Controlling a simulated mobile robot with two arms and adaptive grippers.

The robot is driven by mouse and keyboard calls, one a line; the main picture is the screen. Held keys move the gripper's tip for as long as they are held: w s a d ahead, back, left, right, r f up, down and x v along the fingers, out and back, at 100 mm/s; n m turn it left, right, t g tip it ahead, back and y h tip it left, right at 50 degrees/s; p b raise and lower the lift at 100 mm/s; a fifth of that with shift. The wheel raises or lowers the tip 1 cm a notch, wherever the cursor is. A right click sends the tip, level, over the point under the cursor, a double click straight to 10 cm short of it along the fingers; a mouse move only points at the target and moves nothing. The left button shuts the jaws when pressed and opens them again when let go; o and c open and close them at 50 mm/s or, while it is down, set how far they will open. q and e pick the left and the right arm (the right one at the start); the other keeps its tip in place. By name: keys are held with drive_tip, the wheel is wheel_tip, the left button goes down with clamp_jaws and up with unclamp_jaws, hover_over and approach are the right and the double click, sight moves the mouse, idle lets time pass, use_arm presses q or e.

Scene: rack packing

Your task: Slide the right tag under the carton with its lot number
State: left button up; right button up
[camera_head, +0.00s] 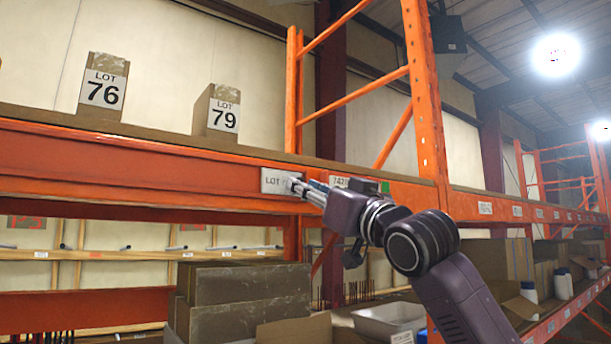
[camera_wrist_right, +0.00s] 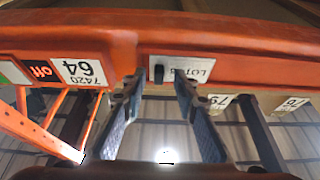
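Two brown cartons stand on the orange shelf beam's ledge in the head view, one labelled LOT 76 (camera_head: 103,92) and one labelled LOT 79 (camera_head: 223,112). A white LOT tag (camera_head: 272,181) is on the front of the beam, right of and below the LOT 79 carton. My right gripper (camera_head: 301,187) is at the tag and covers its number. In the wrist view the picture is upside down; the right gripper (camera_wrist_right: 159,80) is open, its fingers on either side of a black knob on the tag (camera_wrist_right: 190,69). The tag's number is not readable. My left gripper is not in view.
A sign with 7420 64 (camera_wrist_right: 78,72) is fixed to the beam beside the tag. An orange upright (camera_head: 424,100) stands to the right. The beam face (camera_head: 150,165) under the cartons is clear.

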drive_tip(key=shift+w+a, duration=0.1)
drive_tip(key=shift+w, duration=0.3)
drive_tip(key=shift+c, duration=0.5)
clamp_jaws()
